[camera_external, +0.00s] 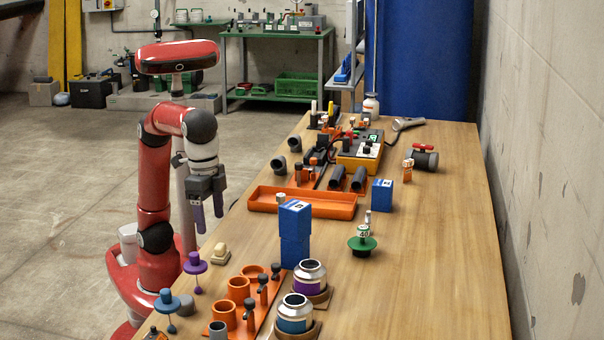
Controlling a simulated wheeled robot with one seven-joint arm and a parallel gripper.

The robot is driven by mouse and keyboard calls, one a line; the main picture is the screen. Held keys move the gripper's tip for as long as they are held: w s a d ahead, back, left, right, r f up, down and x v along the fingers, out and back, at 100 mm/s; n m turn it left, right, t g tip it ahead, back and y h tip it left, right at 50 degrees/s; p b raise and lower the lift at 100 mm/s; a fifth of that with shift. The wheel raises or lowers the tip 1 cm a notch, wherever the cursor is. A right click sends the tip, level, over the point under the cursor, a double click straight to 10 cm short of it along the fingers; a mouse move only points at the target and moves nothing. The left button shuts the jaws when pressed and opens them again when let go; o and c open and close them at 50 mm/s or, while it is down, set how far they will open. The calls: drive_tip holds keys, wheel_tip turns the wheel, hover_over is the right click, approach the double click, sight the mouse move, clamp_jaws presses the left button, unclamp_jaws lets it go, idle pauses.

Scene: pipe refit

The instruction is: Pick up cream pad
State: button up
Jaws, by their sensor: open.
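The cream pad (219,254) is a small, pale stepped block lying on the wooden table near its left edge. My gripper (208,216) hangs from my red arm with its fingers pointing down. It is open and empty. In the picture it is above and slightly left of the cream pad, with a clear gap between the fingertips and the pad. How far it is from the pad in depth is hard to tell. The pad is not covered by anything.
Blue boxes (295,235) stand stacked right of the pad. An orange tray (330,212) lies behind it. Purple (195,263) and blue (167,302) disc-shaped pieces and an orange rack with cups (238,290) are in front. The table's right side is mostly clear.

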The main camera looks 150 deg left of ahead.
sight(220, 245)
drive_tip(key=shift+w+a+r+n+g, duration=0.1)
drive_tip(key=shift+w+a+n+g, duration=0.15)
drive_tip(key=shift+w, duration=0.4)
drive_tip(key=shift+w+a+n+g, duration=0.15)
drive_tip(key=shift+w+a+n, duration=0.15)
drive_tip(key=shift+w, duration=0.45)
drive_tip(key=f+b, duration=0.1)
drive_tip(key=f, duration=0.3)
drive_tip(key=f+b, duration=0.1)
drive_tip(key=f, duration=0.2)
drive_tip(key=shift+w+d+f, duration=0.15)
drive_tip(key=shift+d+f, duration=0.05)
drive_tip(key=shift+f, duration=0.15)
drive_tip(key=shift+c, duration=0.4)
drive_tip(key=c, duration=1)
